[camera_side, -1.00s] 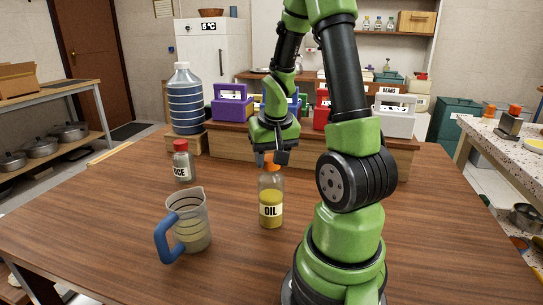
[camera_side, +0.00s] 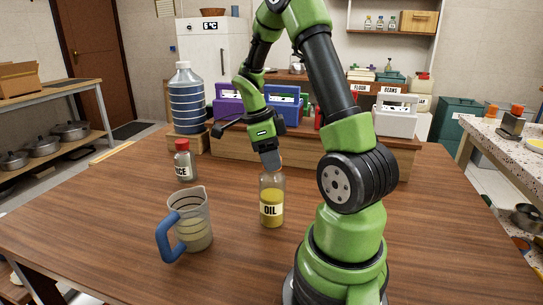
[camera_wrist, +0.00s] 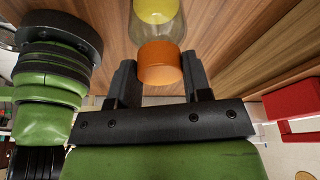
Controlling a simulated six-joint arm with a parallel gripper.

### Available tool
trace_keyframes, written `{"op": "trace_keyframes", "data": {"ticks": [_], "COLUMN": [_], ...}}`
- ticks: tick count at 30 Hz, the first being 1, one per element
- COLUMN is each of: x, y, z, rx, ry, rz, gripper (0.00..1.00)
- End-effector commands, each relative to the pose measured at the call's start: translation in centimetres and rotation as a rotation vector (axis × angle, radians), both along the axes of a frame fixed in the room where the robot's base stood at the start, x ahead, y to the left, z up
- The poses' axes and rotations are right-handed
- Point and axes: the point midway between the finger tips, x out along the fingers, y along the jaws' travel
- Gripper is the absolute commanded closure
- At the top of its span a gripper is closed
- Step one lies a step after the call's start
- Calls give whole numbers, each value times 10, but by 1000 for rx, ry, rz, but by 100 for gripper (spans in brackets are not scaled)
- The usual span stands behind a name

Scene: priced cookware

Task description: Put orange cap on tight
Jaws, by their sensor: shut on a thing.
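A clear bottle labelled OIL (camera_side: 271,207), with yellow oil inside, stands upright on the wooden table. My gripper (camera_side: 270,163) is over its top and hides the cap in the side view. In the wrist view the orange cap (camera_wrist: 159,64) sits at the bottle's mouth, between the two dark fingers of my gripper (camera_wrist: 160,82). The fingers are shut on it from both sides. The bottle (camera_wrist: 160,24) extends beyond the cap there. I cannot tell from these views how tight the cap is.
A measuring jug with a blue handle (camera_side: 190,225) stands left of the bottle. A red-capped jar (camera_side: 184,164) stands behind the jug. A large blue-banded bottle (camera_side: 187,100) and a wooden riser (camera_side: 232,146) with boxes line the back. The front table is clear.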

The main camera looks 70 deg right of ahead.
Motion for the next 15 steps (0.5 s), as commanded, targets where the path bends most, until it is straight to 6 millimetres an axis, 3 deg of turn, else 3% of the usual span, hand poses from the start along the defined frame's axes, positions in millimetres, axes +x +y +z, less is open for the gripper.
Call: {"op": "trace_keyframes", "data": {"ticks": [4,9,10,13,15], "x": [0,0,0,0,0], "y": [-1,-1,0,0,0], "z": [-1,0,0,0,0], "rx": [0,0,0,0,-1], "ry": [1,0,0,0,0], "rz": [-253,-279,-278,-276,-276], "gripper": [79,79,53,30,26]}}
